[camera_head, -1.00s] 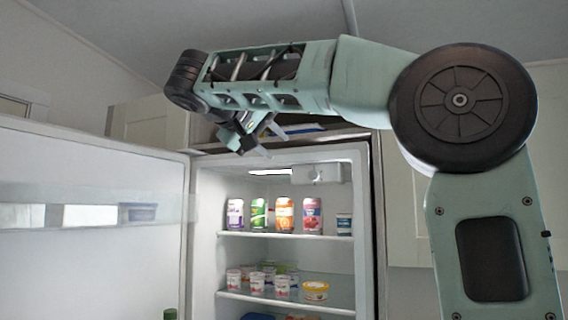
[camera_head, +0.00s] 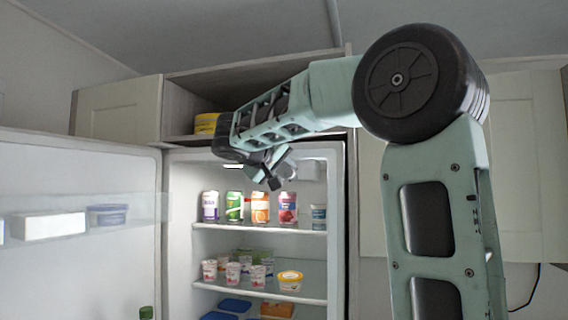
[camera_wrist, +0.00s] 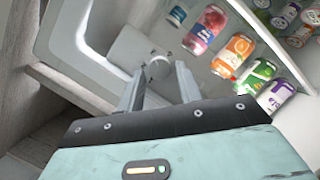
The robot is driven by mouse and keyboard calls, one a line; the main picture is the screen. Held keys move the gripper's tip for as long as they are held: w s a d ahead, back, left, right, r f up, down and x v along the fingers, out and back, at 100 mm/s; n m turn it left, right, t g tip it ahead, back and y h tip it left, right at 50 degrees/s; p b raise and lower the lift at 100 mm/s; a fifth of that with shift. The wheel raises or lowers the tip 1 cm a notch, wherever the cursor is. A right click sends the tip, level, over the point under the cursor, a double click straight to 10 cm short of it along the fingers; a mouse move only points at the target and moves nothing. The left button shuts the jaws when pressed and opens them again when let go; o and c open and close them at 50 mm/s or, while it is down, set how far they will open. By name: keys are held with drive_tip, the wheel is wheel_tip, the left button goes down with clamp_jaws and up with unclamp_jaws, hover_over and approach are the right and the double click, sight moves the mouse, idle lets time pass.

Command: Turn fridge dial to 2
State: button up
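The fridge dial (camera_wrist: 158,68) is a small round pale knob on a white housing (camera_wrist: 130,48) under the fridge ceiling. The housing (camera_head: 308,169) shows in the head view, partly behind my gripper; the dial itself is hidden there. My gripper (camera_head: 276,175) is in the upper part of the fridge opening. In the wrist view my gripper (camera_wrist: 160,76) is open, with its two fingers apart and the dial appearing between their tips. I cannot tell whether they touch it. The number on the dial is not readable.
The open fridge door (camera_head: 80,240) stands on the left. Several cans (camera_head: 260,207) stand on the top shelf (camera_head: 215,230), close below my gripper. Yogurt cups (camera_head: 232,273) are on the shelf below. An open cupboard holding a yellow item (camera_head: 206,124) is above the fridge.

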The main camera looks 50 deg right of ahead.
drive_tip(key=shift+d+f, duration=0.1)
drive_tip(key=shift+d, duration=0.2)
drive_tip(key=c, duration=0.7)
